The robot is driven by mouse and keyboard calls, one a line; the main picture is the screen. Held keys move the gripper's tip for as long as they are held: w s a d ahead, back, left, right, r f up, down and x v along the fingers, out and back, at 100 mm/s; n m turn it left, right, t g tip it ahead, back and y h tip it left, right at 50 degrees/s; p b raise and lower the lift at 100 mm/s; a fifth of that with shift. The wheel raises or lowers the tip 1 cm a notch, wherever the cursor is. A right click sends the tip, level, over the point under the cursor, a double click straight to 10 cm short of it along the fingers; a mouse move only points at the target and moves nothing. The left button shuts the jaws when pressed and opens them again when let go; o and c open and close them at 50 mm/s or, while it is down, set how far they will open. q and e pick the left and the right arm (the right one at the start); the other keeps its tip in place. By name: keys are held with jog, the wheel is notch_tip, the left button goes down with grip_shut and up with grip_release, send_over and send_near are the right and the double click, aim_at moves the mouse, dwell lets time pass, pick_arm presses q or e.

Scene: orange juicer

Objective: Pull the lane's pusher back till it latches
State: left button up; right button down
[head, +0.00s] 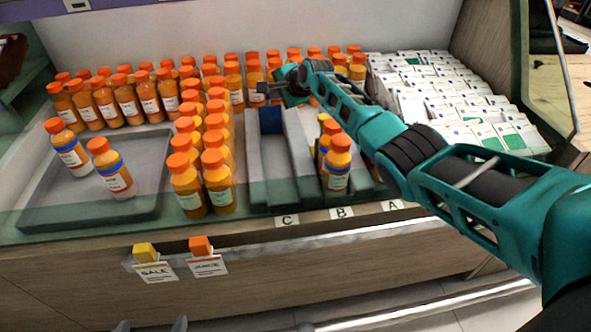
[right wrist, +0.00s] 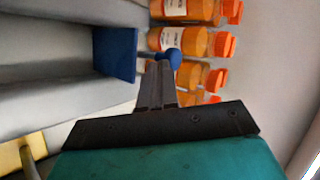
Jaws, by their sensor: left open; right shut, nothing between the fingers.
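The blue pusher (head: 271,120) stands at the back of the empty grey lane (head: 272,170) above label C. It also shows in the right wrist view as a blue plate (right wrist: 118,55), with a round blue knob (right wrist: 173,58) to its right. My right gripper (head: 262,88) is over the back end of the lanes. In the right wrist view its fingers (right wrist: 160,72) are shut and empty, with their tips close to the knob; whether they touch it I cannot tell. My left gripper (head: 150,325) is open at the bottom edge, only its fingertips showing, away from the lanes.
Juice bottles (head: 202,160) stand in rows left of the lanes, and more stand behind. A few bottles (head: 337,165) stand at the front right of the lanes. A grey tray (head: 60,208) holds two bottles. White cartons (head: 455,100) fill the right. A metal rail (head: 330,250) runs along the front.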

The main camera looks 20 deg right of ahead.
pick_arm(q)
jog(key=shift+w+d+f+h+b, duration=0.1)
jog(key=shift+d+h+b, duration=0.05)
jog(key=shift+d+b, duration=0.4)
jog(key=shift+d+f+h+b, duration=0.1)
jog(key=shift+d+h+b, duration=0.05)
jog(key=shift+d+b, duration=0.3)
pick_arm(e)
jog(key=shift+w+d+r, duration=0.1)
jog(key=shift+w+r, duration=0.05)
jog(key=shift+w, duration=0.25)
jog(key=shift+w+d+r, duration=0.1)
jog(key=shift+w+r, duration=0.05)
jog(key=shift+w, duration=0.25)
pick_arm(q)
jog(key=shift+a+r, duration=0.15)
pick_arm(e)
jog(key=shift+r, duration=0.1)
